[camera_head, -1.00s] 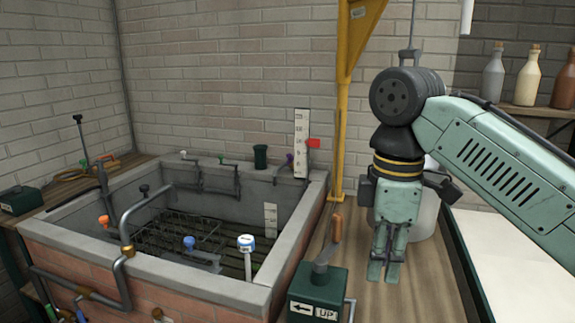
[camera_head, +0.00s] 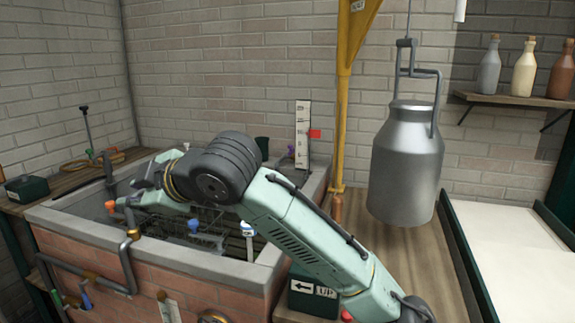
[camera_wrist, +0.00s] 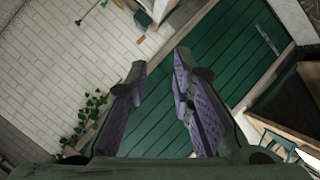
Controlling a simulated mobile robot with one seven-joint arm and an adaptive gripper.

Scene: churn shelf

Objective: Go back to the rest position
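My gripper (camera_wrist: 159,66) shows in the wrist view with its two purple-padded fingers apart and nothing between them. Past the fingers are a green plank door or panel and a pale brick wall. In the head view my arm reaches from the lower right over the brick tank (camera_head: 200,258), with the wrist end pointing left above the tank. The fingertips are hard to make out there. A grey metal milk can (camera_head: 405,170) hangs from a hook to the right of the yellow post, apart from my arm.
The yellow post (camera_head: 342,120) stands behind the tank's right side. A green box (camera_head: 303,292) with an arrow and "UP" sits at the front, partly behind my arm. A shelf (camera_head: 515,98) holds several bottles. A white-topped table (camera_head: 510,250) is at the right.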

